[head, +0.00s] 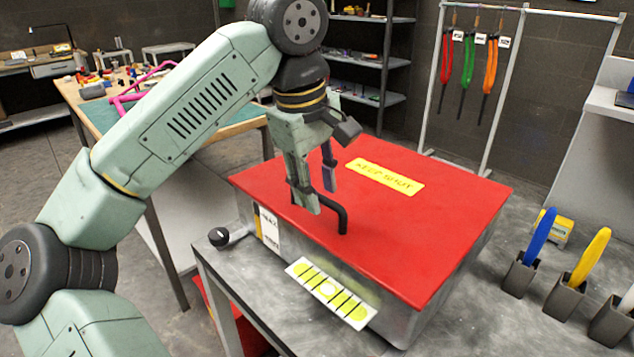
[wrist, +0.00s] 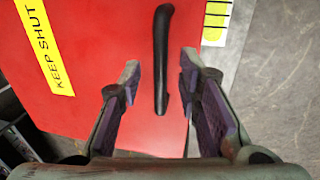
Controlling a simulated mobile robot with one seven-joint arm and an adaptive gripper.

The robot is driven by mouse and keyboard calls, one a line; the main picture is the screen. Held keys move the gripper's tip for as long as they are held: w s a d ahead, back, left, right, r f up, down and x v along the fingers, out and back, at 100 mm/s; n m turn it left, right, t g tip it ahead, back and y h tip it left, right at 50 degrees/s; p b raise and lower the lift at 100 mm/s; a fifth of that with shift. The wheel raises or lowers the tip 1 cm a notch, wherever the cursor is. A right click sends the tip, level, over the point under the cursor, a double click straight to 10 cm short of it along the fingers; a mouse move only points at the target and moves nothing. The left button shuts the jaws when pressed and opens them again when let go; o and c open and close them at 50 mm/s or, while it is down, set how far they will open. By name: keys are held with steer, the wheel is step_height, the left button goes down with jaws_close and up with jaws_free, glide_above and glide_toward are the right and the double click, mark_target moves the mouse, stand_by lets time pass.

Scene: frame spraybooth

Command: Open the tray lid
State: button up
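The tray is a metal box with a flat red lid (head: 420,230), which lies shut on top of it. A yellow "KEEP SHUT" label (head: 385,179) is on the lid and also shows in the wrist view (wrist: 47,45). A black bar handle (head: 341,212) stands on the lid near its front left edge. My gripper (head: 322,198) is over the lid at the handle. In the wrist view my gripper (wrist: 160,75) is open, with one finger on each side of the handle (wrist: 161,60) and a gap on both sides. I cannot tell its exact height above the lid.
The box stands on a grey metal table (head: 262,291). A yellow striped card (head: 329,292) is at its front, and a black round knob (head: 219,237) is at its left. Holders with a blue tool (head: 540,236) and a yellow tool (head: 590,257) stand at the right.

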steer(key=shift+c, duration=0.2)
jaws_close()
stand_by(0.6)
